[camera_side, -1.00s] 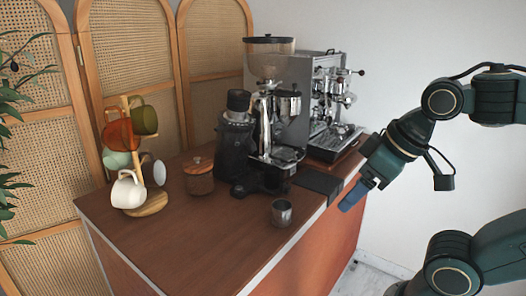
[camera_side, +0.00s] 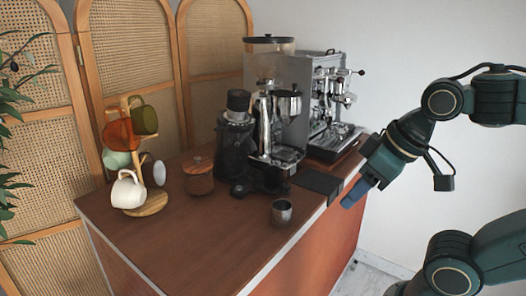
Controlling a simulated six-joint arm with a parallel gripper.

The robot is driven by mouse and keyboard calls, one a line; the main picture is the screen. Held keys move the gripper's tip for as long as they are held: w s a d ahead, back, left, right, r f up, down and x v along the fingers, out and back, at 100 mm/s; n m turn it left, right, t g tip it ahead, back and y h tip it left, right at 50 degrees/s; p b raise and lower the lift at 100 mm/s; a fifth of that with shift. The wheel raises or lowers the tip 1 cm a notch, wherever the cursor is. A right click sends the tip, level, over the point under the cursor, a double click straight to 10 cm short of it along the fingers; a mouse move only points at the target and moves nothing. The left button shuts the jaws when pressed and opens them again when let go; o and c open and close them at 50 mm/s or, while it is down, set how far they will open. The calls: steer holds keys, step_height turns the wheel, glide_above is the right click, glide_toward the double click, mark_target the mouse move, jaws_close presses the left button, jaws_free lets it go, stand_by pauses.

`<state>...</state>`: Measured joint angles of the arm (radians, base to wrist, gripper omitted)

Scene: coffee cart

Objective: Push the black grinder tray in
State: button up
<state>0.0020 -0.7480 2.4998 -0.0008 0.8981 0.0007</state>
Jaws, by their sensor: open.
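The coffee grinder (camera_side: 266,118) stands toward the back of the wooden cart. Its black tray (camera_side: 287,156) sits low at its front, under the silver spout parts. How far the tray sticks out is hard to tell at this size. My gripper (camera_side: 350,199) hangs beyond the cart's right edge, to the right of and lower in the picture than the tray, pointing down and left. It is open, holds nothing and is well apart from the tray.
A dark flat mat (camera_side: 318,182) lies between the tray and my gripper. A metal cup (camera_side: 282,212) stands at the front edge. The espresso machine (camera_side: 330,105) is behind. A wooden-lidded jar (camera_side: 199,178) and a mug tree (camera_side: 150,205) stand left. The front left top is clear.

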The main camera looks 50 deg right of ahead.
steer(key=shift+w+d, duration=0.2)
steer(key=shift+w, duration=0.3)
steer(key=c, duration=0.7)
steer(key=w+d+m, duration=0.1)
steer(key=w+d+f+m, duration=0.1)
steer(key=w, duration=0.1)
steer(key=w+d+m, duration=0.1)
steer(key=w, duration=0.1)
steer(key=shift+w+d+f+h, duration=0.2)
steer(key=shift+f+h, duration=0.1)
steer(key=shift+f, duration=0.05)
jaws_close()
steer(key=w+d+f+m, duration=0.3)
steer(key=d+f+m, duration=0.1)
steer(key=d, duration=0.5)
steer(key=w+d+f+m+t+h, duration=0.1)
steer(key=w+d+f+m, duration=0.3)
steer(key=d, duration=0.5)
steer(key=shift+w+f+m+t, duration=0.3)
steer(key=shift+f, duration=0.15)
